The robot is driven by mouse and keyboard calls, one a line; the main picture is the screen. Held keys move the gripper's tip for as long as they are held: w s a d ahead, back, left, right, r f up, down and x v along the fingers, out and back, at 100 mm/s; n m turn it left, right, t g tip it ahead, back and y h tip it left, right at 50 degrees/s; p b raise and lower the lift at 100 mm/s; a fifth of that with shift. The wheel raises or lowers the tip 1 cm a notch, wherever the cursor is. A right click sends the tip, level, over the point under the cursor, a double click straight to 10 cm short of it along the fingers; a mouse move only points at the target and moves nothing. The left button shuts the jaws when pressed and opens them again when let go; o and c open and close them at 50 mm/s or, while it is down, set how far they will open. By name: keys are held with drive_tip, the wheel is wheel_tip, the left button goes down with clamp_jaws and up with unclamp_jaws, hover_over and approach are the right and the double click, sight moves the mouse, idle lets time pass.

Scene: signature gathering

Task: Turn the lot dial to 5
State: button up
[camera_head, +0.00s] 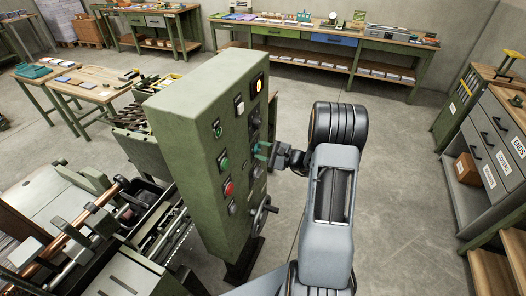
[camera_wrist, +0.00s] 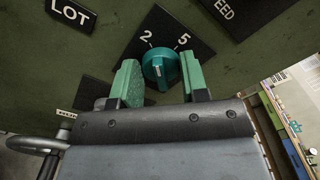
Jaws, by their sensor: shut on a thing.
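The lot dial (camera_wrist: 160,66) is a round teal knob with a pale mark on its face, set on a dark plate on a green panel. The plate shows "2" at upper left and "5" at upper right of the knob; its lower part is hidden. I cannot tell surely which number the mark points at. My gripper (camera_wrist: 161,82) has its two green fingers on either side of the knob, shut on it. In the head view, my gripper (camera_head: 262,150) reaches the right face of the green cabinet (camera_head: 190,150), and the dial cannot be made out there.
A "LOT" label (camera_wrist: 70,12) and a "FEED" plate (camera_wrist: 235,12) sit near the dial. Open floor (camera_head: 400,170) lies right of my arm.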

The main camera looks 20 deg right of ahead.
drive_tip(key=shift+w+d+r+m+p, duration=0.1)
drive_tip(key=shift+m+p, duration=0.3)
drive_tip(key=shift+m, duration=1.9)
drive_tip(key=shift+w+d+r+m+p, duration=0.1)
drive_tip(key=shift+m+p, duration=0.3)
drive_tip(key=shift+m, duration=1.9)
drive_tip(key=shift+f, duration=0.1)
drive_tip(key=o, duration=0.9)
drive_tip(key=shift+a, duration=0.1)
drive_tip(key=shift+s, duration=0.1)
drive_tip(key=b+v, duration=0.3)
drive_tip(key=v, duration=1)
drive_tip(key=shift+s+d, duration=0.2)
drive_tip(key=shift+d, duration=0.15)
